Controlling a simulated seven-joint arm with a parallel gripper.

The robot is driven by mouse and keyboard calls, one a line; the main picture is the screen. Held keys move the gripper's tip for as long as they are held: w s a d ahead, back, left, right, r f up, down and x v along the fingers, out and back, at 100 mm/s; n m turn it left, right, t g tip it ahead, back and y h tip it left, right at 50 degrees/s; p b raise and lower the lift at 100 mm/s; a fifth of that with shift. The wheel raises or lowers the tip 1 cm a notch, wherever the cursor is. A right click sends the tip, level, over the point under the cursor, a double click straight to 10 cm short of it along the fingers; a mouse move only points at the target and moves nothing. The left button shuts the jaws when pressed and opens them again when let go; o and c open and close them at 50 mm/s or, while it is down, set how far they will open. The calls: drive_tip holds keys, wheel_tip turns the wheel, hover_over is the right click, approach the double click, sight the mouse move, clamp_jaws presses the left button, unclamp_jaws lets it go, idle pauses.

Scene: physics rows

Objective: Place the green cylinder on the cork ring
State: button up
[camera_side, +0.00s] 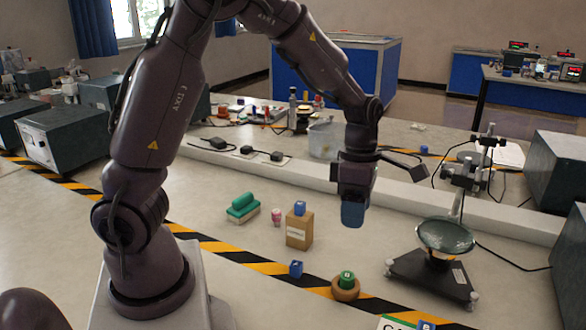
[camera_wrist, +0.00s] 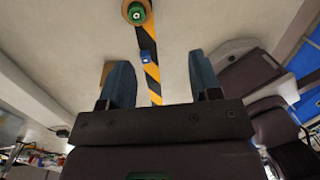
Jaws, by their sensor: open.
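The green cylinder (camera_side: 347,277) stands upright on the cork ring (camera_side: 346,294), which lies on the table near the striped tape in the side view. In the wrist view the green cylinder (camera_wrist: 136,13) and the cork ring (camera_wrist: 148,7) show at the top edge. My gripper (camera_side: 353,212) is in the air above and behind them, pointing down. In the wrist view its two fingers are apart, with nothing held between them (camera_wrist: 162,82).
A cardboard box (camera_side: 299,231) with a blue cube (camera_side: 299,208) on top stands left of my gripper. Another blue cube (camera_side: 296,269) lies by the tape. A green-topped brush-like block (camera_side: 242,208) and a pink piece (camera_side: 276,217) are farther left. A dish stand (camera_side: 445,238) is at right.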

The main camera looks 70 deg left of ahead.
drive_tip(key=s+d+r+m+t, duration=0.1)
drive_tip(key=s+r+m+t, duration=0.2)
drive_tip(key=s+r+m, duration=0.4)
drive_tip(key=s+d+r+m+t+y, duration=0.1)
drive_tip(key=s+r+m+t, duration=0.2)
drive_tip(key=m, duration=1.8)
drive_tip(key=shift+s+r+y, duration=0.3)
drive_tip(key=shift+s+r, duration=1.6)
drive_tip(key=shift+s, duration=0.85)
drive_tip(key=shift+d, duration=0.1)
